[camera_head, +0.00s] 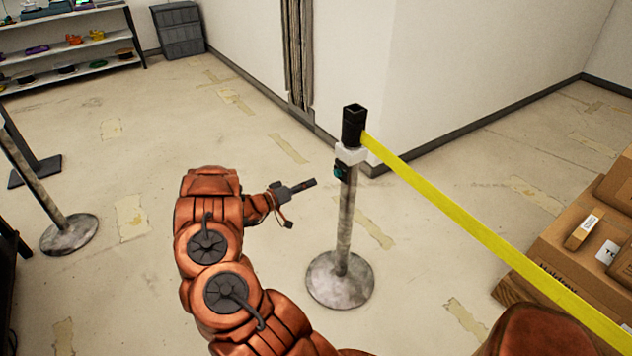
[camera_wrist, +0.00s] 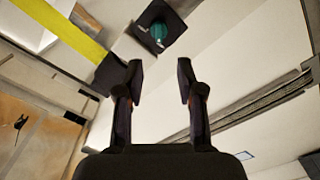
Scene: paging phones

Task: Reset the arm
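My arm, orange with dark joint caps, reaches forward in the head view. My gripper (camera_head: 300,188) is at its end, left of a barrier post (camera_head: 344,220) and apart from it. In the wrist view my gripper (camera_wrist: 159,82) has its two dark fingers spread with a clear gap and nothing between them. A small dark device with a teal button (camera_wrist: 158,31) is ahead of the fingertips. In the head view this teal-fronted device (camera_head: 341,170) is on the post just below its white collar.
A yellow belt (camera_head: 480,235) runs from the post to the lower right, in front of cardboard boxes (camera_head: 570,255). Another post base (camera_head: 69,234) stands at left. Shelves (camera_head: 70,45) and a grey cabinet (camera_head: 180,30) are at the back. The floor between is clear.

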